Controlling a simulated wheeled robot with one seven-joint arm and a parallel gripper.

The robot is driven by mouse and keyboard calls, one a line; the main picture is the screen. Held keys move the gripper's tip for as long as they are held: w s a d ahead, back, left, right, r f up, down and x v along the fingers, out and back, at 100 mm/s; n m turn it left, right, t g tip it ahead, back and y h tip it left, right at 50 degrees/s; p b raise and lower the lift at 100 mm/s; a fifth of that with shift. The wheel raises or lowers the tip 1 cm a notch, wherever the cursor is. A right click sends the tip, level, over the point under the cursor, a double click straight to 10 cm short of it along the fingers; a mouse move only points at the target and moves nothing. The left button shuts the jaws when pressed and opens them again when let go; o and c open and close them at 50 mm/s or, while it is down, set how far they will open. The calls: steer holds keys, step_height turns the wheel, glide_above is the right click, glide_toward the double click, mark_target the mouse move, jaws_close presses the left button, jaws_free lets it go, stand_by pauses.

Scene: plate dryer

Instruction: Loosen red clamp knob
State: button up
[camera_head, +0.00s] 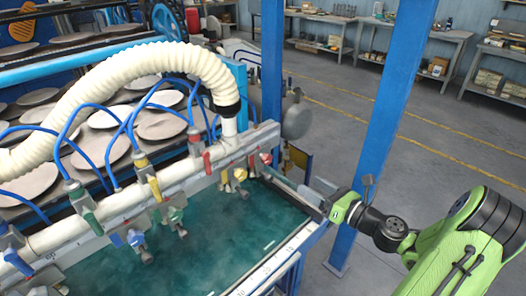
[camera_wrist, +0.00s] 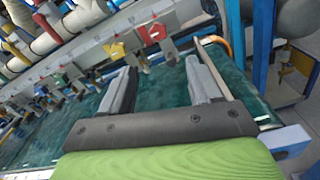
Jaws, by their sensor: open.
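The red clamp (camera_wrist: 150,34) hangs from the long rail, to the right of a yellow clamp (camera_wrist: 117,50), in the wrist view. A grey knob-like end (camera_wrist: 168,48) shows below and right of its red part. In the head view the red clamp (camera_head: 266,158) is small, near the rail's right end. My gripper (camera_wrist: 160,70) is open and empty, with its two grey fingers apart. The red clamp appears beyond the fingertips, between their lines, not touching. In the head view my gripper (camera_head: 283,183) reaches in from the right, over the tank's edge.
A teal-surfaced tank (camera_head: 215,240) lies below the rail. Yellow, green and blue clamps crowd the rail to the left. A blue post (camera_head: 385,115) stands behind my arm. A ribbed cream hose (camera_head: 150,62) arches above. Open floor lies right, with workbenches behind.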

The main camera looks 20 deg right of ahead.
mark_target(269, 159)
steer(key=x, duration=1)
steer(key=b+x, duration=0.1)
steer(key=x, duration=0.4)
steer(key=shift+w+a+r, duration=0.1)
steer(key=shift+w+r, duration=0.05)
steer(key=shift+r, duration=0.1)
steer(key=c, duration=1)
steer(key=shift+c, duration=0.2)
